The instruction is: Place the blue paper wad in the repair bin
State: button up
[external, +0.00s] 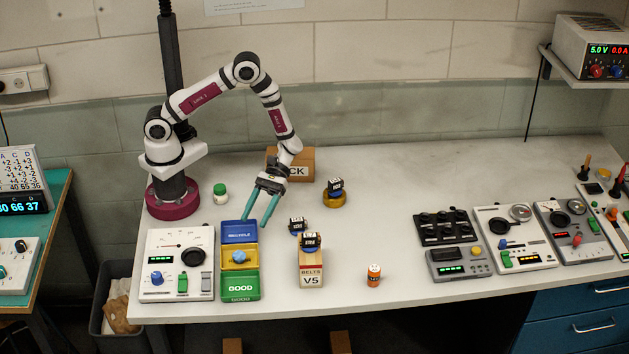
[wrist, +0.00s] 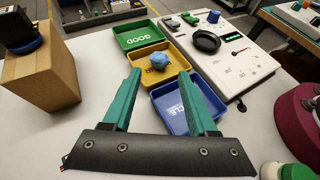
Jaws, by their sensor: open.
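The blue paper wad (external: 239,257) is a small crumpled ball lying inside the yellow middle bin (external: 226,267). In the wrist view the wad (wrist: 158,60) rests in the same yellow bin (wrist: 173,52), whose partly hidden label ends in "IR". In the wrist view the fingers (wrist: 159,74) partly cover the bins.
A control panel (external: 178,265) stands left of the bins. A cardboard box (external: 311,272) bearing a dark servo stands to their right. A green-capped jar (external: 220,194) is near my base, and an orange canister (external: 374,275) is further right. The bench centre is mostly clear.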

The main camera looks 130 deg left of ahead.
jog(key=s+d+r+m+g+y, duration=0.3)
jog(key=s+d+r+m+g, duration=0.25)
jog(key=r+m, duration=0.3)
jog(key=s+a+r+m+t+y, duration=0.2)
jog(key=s+r+m+y, duration=0.5)
jog(key=s+m+y, duration=0.4)
jog(key=s+a+m, duration=0.1)
jog(key=m, duration=0.5)
jog(key=shift+s+a+m, duration=0.2)
jog(key=shift+s+m, duration=0.15)
